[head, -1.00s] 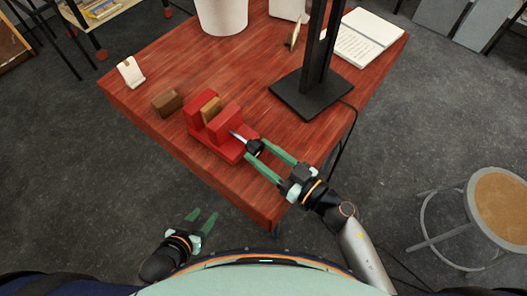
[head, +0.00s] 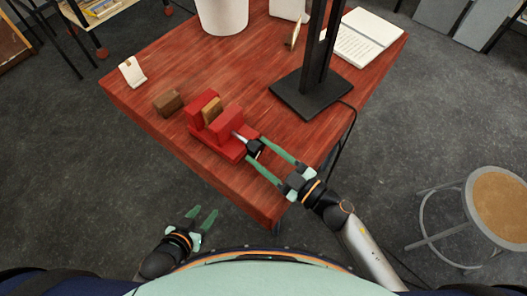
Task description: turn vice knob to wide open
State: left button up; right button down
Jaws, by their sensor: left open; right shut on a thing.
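The red vice (head: 228,122) sits on the red wooden table near its front edge. A light tan block (head: 211,110) stands between its two red jaws. The black vice knob (head: 255,148) is at the right end of a light metal screw. My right gripper (head: 263,155) has its green fingers on either side of the knob and is shut on it. My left gripper (head: 203,215) is open and empty, low in front of the table and apart from the vice.
A brown block (head: 167,103) lies left of the vice. A black lamp stand base (head: 308,95) stands behind the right gripper, with a cable over the table edge. A white card holder (head: 132,72), white pot (head: 222,15) and open notebook (head: 362,38) are further off.

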jog(key=shift+n, duration=0.3)
jog(key=shift+c, duration=1.3)
grip_release()
jog(key=b+v, duration=0.1)
jog(key=v, duration=1.1)
jog(key=shift+s+d, duration=0.15)
jog(key=shift+d, duration=0.1)
